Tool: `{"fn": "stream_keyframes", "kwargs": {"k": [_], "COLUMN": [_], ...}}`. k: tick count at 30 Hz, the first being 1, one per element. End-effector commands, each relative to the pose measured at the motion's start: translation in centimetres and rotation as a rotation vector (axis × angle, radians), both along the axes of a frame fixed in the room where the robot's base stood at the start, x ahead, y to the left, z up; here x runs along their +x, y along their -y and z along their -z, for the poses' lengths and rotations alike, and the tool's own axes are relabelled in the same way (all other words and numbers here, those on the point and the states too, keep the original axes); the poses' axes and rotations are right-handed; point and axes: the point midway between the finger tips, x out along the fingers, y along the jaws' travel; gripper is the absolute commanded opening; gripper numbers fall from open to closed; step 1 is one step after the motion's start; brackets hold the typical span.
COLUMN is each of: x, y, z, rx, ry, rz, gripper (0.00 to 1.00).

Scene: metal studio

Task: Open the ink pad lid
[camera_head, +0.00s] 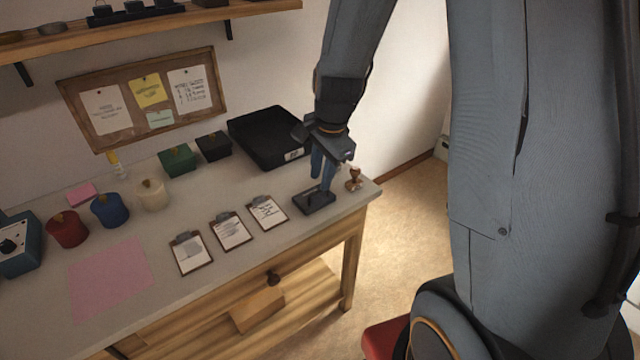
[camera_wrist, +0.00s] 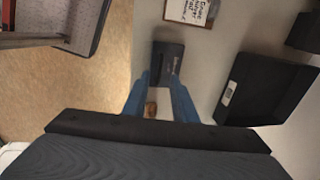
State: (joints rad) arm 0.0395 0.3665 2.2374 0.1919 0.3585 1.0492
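The ink pad (camera_head: 316,203) is a small dark, flat box near the right end of the table. Its lid looks closed, though my fingers hide part of it. In the wrist view the ink pad (camera_wrist: 167,60) lies just beyond my fingertips. My gripper (camera_head: 322,186) points down at the ink pad from above, with blue fingers. I cannot tell whether the tips touch the ink pad.
A wooden stamp (camera_head: 354,179) stands close right of the ink pad, near the table edge. A black tray (camera_head: 262,150) is behind. Several clipboards (camera_head: 267,212) lie to the left. A pink sheet (camera_head: 108,275) lies farther left on the table.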

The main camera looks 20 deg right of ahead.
Motion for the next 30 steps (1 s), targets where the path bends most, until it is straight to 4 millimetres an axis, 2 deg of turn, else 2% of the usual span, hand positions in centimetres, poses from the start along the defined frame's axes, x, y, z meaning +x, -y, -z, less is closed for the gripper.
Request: {"fn": "stream_keyframes", "kwargs": {"k": [3,9,20,24,30], "x": [0.2,0.5,0.6,0.6,0.6], "y": [-0.1,-0.2,-0.2,-0.2,-0.2], "z": [1.6,3.3,3.6,3.6,3.6], "rx": [0.000,0.000,0.000,0.000,0.000], "ry": [-0.003,-0.002,0.000,0.000,0.000], "rz": [0.001,0.000,-0.001,-0.001,-0.001], "gripper": [0.25,0.25,0.25,0.02,0.00]}}
